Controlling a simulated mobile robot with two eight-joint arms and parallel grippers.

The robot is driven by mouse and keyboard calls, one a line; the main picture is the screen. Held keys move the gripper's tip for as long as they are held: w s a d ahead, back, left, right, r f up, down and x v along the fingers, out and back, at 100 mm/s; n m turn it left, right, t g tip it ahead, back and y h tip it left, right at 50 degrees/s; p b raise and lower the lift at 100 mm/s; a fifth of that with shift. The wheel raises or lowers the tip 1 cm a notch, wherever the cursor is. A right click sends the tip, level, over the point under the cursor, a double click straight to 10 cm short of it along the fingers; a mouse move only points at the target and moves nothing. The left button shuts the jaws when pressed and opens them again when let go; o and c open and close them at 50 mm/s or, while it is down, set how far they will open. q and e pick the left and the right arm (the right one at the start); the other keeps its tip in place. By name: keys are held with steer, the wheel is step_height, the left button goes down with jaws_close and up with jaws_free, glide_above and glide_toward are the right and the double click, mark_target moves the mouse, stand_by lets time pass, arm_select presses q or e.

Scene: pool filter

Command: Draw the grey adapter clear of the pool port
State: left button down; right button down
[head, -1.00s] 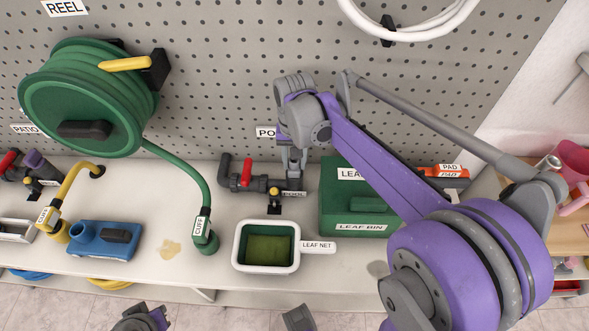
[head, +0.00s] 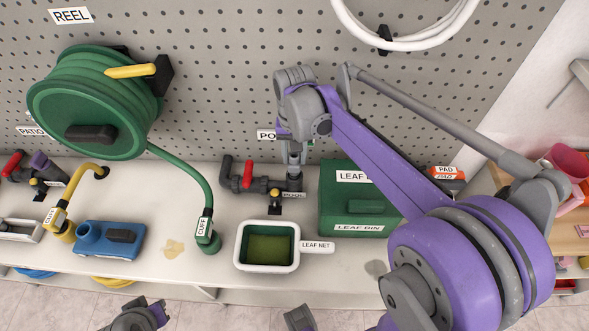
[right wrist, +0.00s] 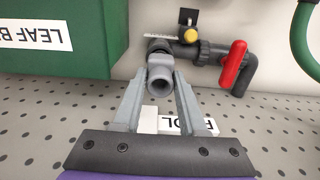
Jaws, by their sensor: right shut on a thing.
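The grey adapter (right wrist: 160,76) is a short light-grey hollow piece, its open end facing the right wrist camera. Its far end meets the dark collar of the pool port (right wrist: 158,46); I cannot tell how deep it sits. My right gripper (right wrist: 158,92) is shut on the adapter, one finger on each side. In the head view my right gripper (head: 293,155) is above the pool port (head: 294,184), pointing down, and hides most of the adapter.
The port's pipe carries a red-handled valve (head: 248,174) left of the gripper. The green leaf bin (head: 345,208) stands close on the right. The leaf net tray (head: 241,262) is in front, and a green hose cuff (head: 206,240) is farther left. The pegboard is behind.

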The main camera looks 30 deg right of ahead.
steer(key=shift+r+p, duration=1.3)
steer(key=shift+r, duration=0.7)
